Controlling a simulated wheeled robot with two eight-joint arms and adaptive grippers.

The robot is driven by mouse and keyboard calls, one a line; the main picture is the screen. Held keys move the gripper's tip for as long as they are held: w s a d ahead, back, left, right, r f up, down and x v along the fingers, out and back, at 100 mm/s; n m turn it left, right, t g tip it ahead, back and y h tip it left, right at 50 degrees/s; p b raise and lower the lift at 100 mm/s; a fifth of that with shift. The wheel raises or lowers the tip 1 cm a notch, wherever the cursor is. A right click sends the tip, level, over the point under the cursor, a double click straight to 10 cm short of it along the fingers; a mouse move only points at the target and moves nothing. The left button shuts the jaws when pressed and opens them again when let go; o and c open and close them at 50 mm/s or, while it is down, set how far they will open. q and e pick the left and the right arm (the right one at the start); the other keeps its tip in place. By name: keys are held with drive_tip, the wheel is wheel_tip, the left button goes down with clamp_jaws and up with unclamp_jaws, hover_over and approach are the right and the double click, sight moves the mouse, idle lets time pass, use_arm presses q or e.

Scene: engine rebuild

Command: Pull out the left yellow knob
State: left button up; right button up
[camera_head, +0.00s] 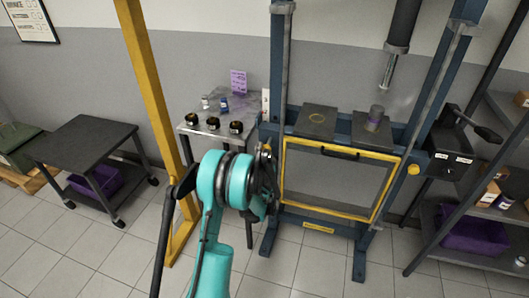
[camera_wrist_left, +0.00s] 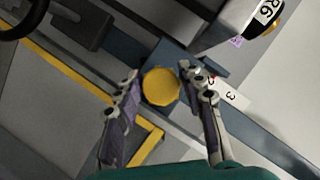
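The left yellow knob (camera_wrist_left: 161,87) shows as a round yellow disc in the left wrist view, on the blue frame of the press. My left gripper (camera_wrist_left: 159,72) is open, with one finger on each side of the knob. A small gap shows beside the knob, and I cannot tell how deep the fingers reach along it. In the head view my left gripper (camera_head: 266,154) is at the left post of the press, and it and my teal arm hide the left knob. The right yellow knob (camera_head: 414,169) is at the press's right side. My right gripper is not in view.
The press has a yellow-framed guard (camera_head: 341,153) with a black handle. A small table (camera_head: 188,129) with several dark parts stands left of it, behind a yellow post (camera_head: 152,110). A black cart (camera_head: 84,138) is further left. A lever box (camera_head: 452,145) is on the right.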

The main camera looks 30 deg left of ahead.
use_arm(q)
drive_tip(key=shift+o, duration=0.6)
drive_tip(key=v, duration=1.2)
